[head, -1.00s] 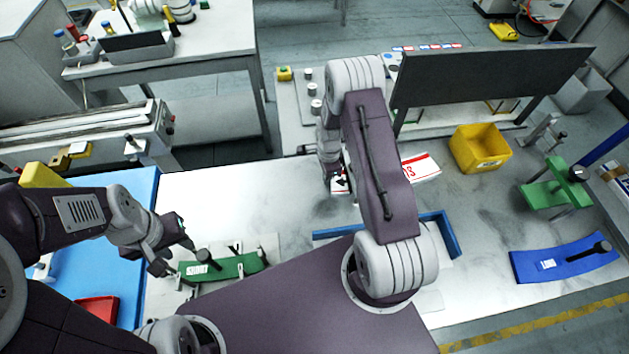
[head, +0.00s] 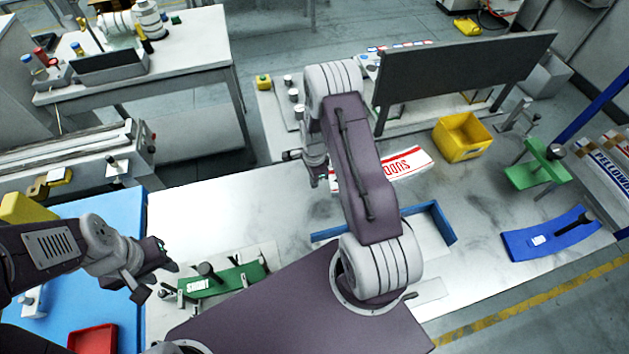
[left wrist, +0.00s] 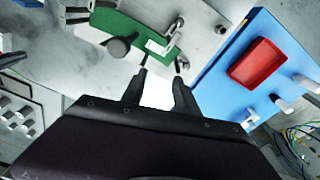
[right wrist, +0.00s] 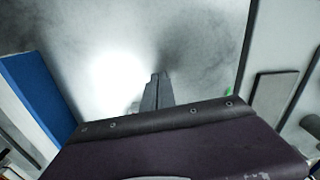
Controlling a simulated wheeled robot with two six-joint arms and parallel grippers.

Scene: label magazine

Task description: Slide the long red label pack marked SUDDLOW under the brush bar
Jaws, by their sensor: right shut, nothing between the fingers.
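The white label pack with red lettering (head: 405,163) lies flat on the grey bench, its far end short of the yellow bin. The letters "SUDD" show upside down; my right arm hides the rest. My right gripper (head: 311,178) is near the pack's hidden left part; I cannot tell if they touch. In the right wrist view its fingers (right wrist: 157,82) are together and empty over a bright, blurred surface. My left gripper (head: 160,282) is open and empty beside a green plate; its fingers (left wrist: 161,75) stand apart in the left wrist view. I cannot pick out the brush bar for certain.
A dark upright panel (head: 465,75) stands behind the pack. A yellow bin (head: 462,137) is to its right. A blue-edged frame (head: 440,221) lies nearer me. A green plate (head: 232,278), a curved blue plate (head: 548,238) and a red tray (head: 93,339) are further out.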

